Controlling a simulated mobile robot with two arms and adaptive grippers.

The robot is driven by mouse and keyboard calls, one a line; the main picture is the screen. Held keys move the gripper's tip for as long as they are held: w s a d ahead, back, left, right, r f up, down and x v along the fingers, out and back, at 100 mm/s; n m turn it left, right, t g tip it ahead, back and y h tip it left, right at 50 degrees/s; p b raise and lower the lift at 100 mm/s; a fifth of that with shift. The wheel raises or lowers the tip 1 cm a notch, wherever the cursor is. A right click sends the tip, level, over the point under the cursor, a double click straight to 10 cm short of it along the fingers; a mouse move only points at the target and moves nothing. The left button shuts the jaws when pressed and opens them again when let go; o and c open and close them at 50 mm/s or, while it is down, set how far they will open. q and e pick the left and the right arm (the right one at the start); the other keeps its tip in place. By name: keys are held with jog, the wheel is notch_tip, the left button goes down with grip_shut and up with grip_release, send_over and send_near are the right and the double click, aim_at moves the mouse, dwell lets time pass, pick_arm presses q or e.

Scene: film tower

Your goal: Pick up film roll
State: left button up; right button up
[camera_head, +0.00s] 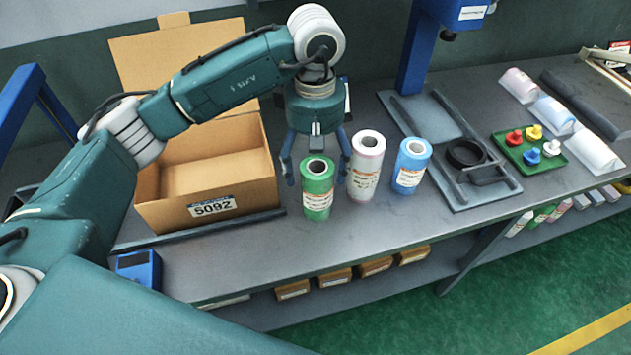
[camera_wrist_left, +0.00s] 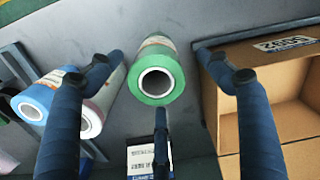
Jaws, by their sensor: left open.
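A green film roll (camera_head: 317,190) stands upright on the grey bench, with a pink-white film roll (camera_head: 366,168) and a blue film roll (camera_head: 410,168) to its right. My left gripper (camera_head: 315,180) is open, pointing down just behind and above the green roll. Its fingers appear on either side of the green roll, without clear contact. In the left wrist view the green roll (camera_wrist_left: 157,72) lies between and beyond the open fingertips. The pink-white roll (camera_wrist_left: 100,108) and blue roll (camera_wrist_left: 45,95) are at the left there, partly covered by a finger. My right gripper is not in view.
An open cardboard box (camera_head: 205,180) labelled 5092 stands left of the rolls, close to my left gripper. A blue press stand with a grey base plate (camera_head: 440,125) is to the right. A green tray (camera_head: 555,160) with coloured pieces lies farther right.

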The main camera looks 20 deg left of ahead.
pick_arm(q)
jog(key=f+p, duration=0.1)
jog(key=f, duration=0.1)
jog(key=f+p, duration=0.1)
jog(key=f, duration=0.1)
jog(key=f+p, duration=0.1)
jog(key=f, duration=0.2)
jog(key=shift+w+d, duration=0.2)
jog(key=shift+w, duration=0.05)
jog(key=shift+f, duration=0.3)
jog(key=shift+c, duration=0.5)
jog(key=shift+w, duration=0.1)
jog(key=c, duration=1.6)
jog(key=shift+r, duration=0.1)
jog(key=shift+c, duration=0.2)
